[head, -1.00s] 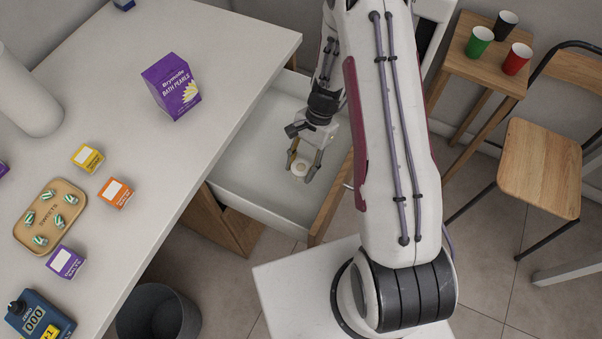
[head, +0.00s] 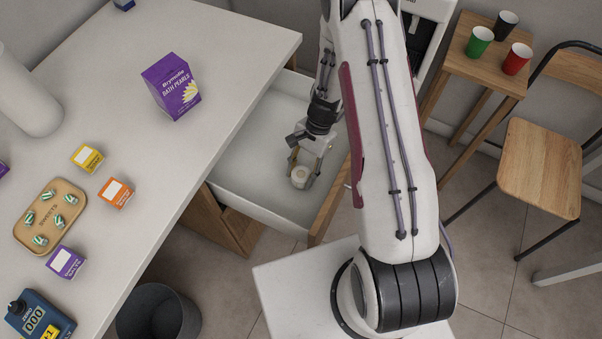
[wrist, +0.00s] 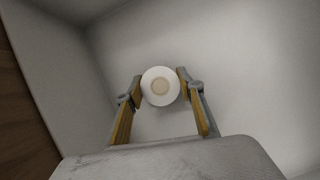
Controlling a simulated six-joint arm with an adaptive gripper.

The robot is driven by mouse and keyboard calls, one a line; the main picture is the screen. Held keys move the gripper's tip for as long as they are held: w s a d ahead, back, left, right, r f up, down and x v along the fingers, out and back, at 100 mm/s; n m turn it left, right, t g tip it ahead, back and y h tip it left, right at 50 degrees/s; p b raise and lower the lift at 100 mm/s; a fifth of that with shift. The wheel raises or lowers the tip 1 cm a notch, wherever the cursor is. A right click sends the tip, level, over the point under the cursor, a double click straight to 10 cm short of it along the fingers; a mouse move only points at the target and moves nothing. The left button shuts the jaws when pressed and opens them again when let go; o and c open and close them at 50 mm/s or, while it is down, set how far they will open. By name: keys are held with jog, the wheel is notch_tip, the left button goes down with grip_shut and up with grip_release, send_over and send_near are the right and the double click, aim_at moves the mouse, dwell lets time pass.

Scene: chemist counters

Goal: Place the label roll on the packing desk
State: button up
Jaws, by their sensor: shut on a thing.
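The label roll (head: 300,176) is a small white roll with a tan core. It is inside the open white drawer (head: 250,170), upright with its round face up. My gripper (head: 304,168) is in the drawer and shut on the roll. In the wrist view the roll (wrist: 160,87) sits between the two fingertips of my gripper (wrist: 160,86), one finger on each side. I cannot tell whether the roll touches the drawer floor. The white counter (head: 190,50) stands left of the drawer; I cannot tell whether it is the packing desk.
On the counter are a purple bath pearls box (head: 171,87), small yellow (head: 87,158), orange (head: 115,193) and purple (head: 65,262) boxes, a sweets tray (head: 70,203) and a counter device (head: 38,318). The counter's right part is clear. A stool (head: 487,70) holds cups.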

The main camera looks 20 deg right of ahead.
jog(key=shift+f, duration=0.3)
jog(key=shift+f, duration=0.2)
jog(key=o, duration=1.1)
jog(key=v, duration=0.8)
jog(key=shift+a, duration=0.1)
